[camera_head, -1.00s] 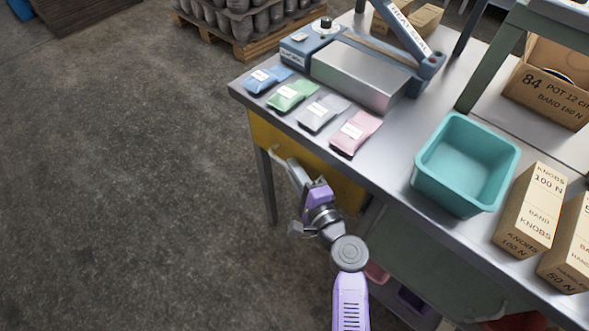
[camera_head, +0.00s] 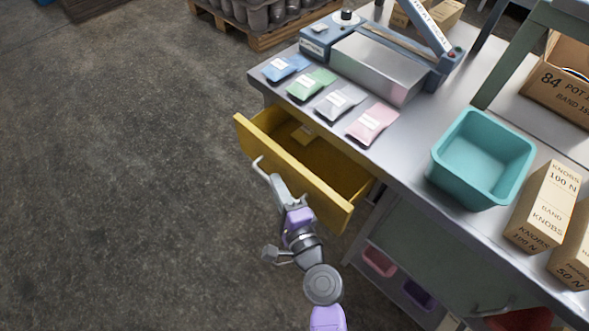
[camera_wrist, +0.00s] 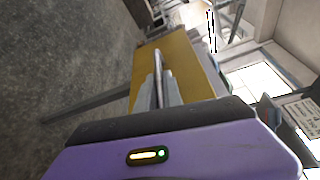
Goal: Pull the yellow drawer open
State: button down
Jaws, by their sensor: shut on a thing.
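The yellow drawer (camera_head: 330,196) is pulled partway out from under the metal workbench (camera_head: 400,145). Its inside shows in the head view, with a small yellowish item (camera_head: 303,133) lying near its left end. In the wrist view the drawer's yellow front (camera_wrist: 185,68) fills the middle. The drawer's pale bar handle (camera_head: 262,170) is on its front; it also shows in the wrist view (camera_wrist: 158,62). My gripper (camera_head: 278,186) is at the drawer front, shut on the handle. The fingers hide part of the handle.
On the bench lie blue, green, grey and pink packets (camera_head: 372,122), a heat sealer (camera_head: 375,65), a teal bin (camera_head: 483,160) and cardboard boxes (camera_head: 545,205). Pink and purple bins (camera_head: 380,261) sit below. The floor (camera_head: 130,200) left of the drawer is clear.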

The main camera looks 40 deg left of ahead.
jog(key=s, duration=1)
jog(key=shift+s+a+p, duration=0.35)
jog(key=shift+a+p, duration=0.05)
jog(key=shift+f, duration=0.1)
jog(key=c, duration=1.5)
grip_release()
jog(key=b+v, duration=0.1)
jog(key=v, duration=0.7)
jog(key=shift+a+b, duration=0.1)
jog(key=shift+b, duration=0.25)
